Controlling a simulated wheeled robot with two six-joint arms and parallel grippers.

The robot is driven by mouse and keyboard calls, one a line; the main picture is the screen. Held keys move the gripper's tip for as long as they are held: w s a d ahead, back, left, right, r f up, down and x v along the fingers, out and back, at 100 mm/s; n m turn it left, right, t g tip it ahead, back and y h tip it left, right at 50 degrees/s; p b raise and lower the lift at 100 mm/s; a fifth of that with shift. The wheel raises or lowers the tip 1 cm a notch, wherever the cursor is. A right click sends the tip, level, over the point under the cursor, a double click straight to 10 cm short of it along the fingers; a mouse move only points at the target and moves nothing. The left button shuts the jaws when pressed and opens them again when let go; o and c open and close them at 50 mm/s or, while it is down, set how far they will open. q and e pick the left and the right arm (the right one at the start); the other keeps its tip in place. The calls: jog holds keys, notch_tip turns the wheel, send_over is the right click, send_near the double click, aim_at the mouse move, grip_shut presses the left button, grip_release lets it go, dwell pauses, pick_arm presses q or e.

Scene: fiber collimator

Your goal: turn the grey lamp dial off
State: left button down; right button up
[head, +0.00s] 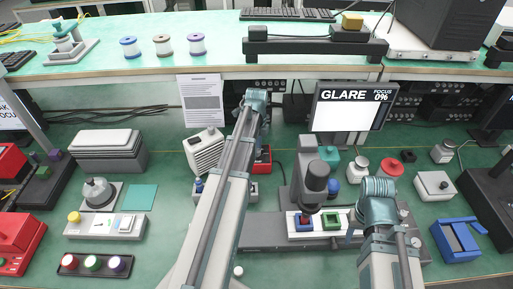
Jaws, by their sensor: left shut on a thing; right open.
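No grey dial shows clearly. A low grey box (251,190) with a blue knob (199,185) at its left end is largely covered by my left arm, so most of its top is hidden. My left arm rises from the bottom centre to a teal joint, and its fingers are not visible. My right arm stands at the lower right, ending in view at a teal joint; its fingers are hidden too. A monitor (345,115) reads "GLARE" and "FOCUS 0%". A white vented unit (204,150) stands behind the grey box.
A control box with a yellow knob (74,217) is at left. A blue holder (457,239) is at lower right. Green mat shows around them.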

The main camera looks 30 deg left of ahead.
pick_arm(q)
jog(key=n, duration=0.8)
jog(key=shift+s+n, duration=0.1)
jog(key=shift+n, duration=0.2)
jog(key=n, duration=0.4)
jog(key=shift+d+n, duration=0.1)
jog(key=shift+n, duration=0.2)
jog(key=n, duration=1)
jog(key=shift+d+n, duration=0.1)
jog(key=shift+n, duration=0.3)
jog(key=n, duration=0.5)
jog(key=shift+n, duration=0.4)
